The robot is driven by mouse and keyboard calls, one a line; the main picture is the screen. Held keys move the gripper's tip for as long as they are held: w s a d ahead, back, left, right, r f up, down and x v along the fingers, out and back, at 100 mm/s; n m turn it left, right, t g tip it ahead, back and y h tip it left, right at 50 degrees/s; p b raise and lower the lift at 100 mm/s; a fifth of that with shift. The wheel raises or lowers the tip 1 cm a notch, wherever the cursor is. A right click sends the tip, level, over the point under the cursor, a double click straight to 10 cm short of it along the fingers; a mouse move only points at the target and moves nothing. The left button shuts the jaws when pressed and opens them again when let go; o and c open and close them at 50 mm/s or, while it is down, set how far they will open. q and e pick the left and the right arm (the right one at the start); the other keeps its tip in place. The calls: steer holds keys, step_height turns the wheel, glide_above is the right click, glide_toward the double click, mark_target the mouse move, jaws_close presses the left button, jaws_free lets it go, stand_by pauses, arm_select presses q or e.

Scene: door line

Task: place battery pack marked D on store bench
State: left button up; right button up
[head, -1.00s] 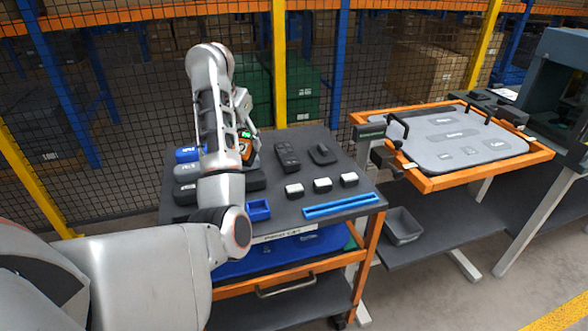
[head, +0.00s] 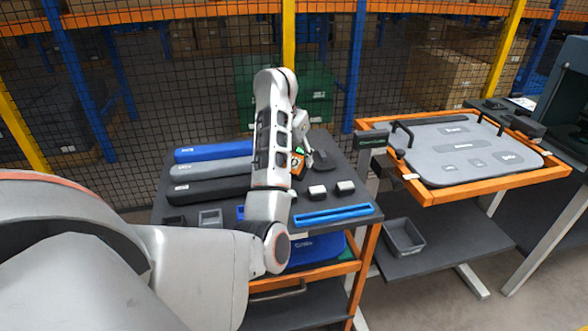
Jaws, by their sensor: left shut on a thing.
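My left arm reaches in from the left over a dark-topped cart (head: 345,168). Its gripper (head: 300,155) is partly behind its own forearm. It is shut on a small orange-and-black pack (head: 297,165) with a green spot near its top, held over the cart's back right part. Any letter on the pack is too small to read. I cannot tell which surface is the store bench; the labels are not legible. My right gripper is not in view.
Blue (head: 208,151), grey (head: 212,171) and black (head: 208,190) long cases lie at the cart's left. White-topped blocks (head: 345,187) and a blue tray (head: 335,214) lie at its front. An orange-framed table (head: 480,190) with a grey panel (head: 460,150) stands right, above a grey bin (head: 404,236).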

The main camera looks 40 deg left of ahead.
mark_target(296, 161)
arm_select(q)
steer(key=shift+f, duration=2.15)
steer(key=shift+f+b, duration=0.15)
steer(key=shift+b, duration=0.2)
steer(key=o, duration=1.6)
steer(key=shift+d+r+p, duration=0.1)
steer(key=shift+r+p, duration=0.2)
steer(key=shift+r, duration=0.1)
steer(key=shift+v, duration=3.5)
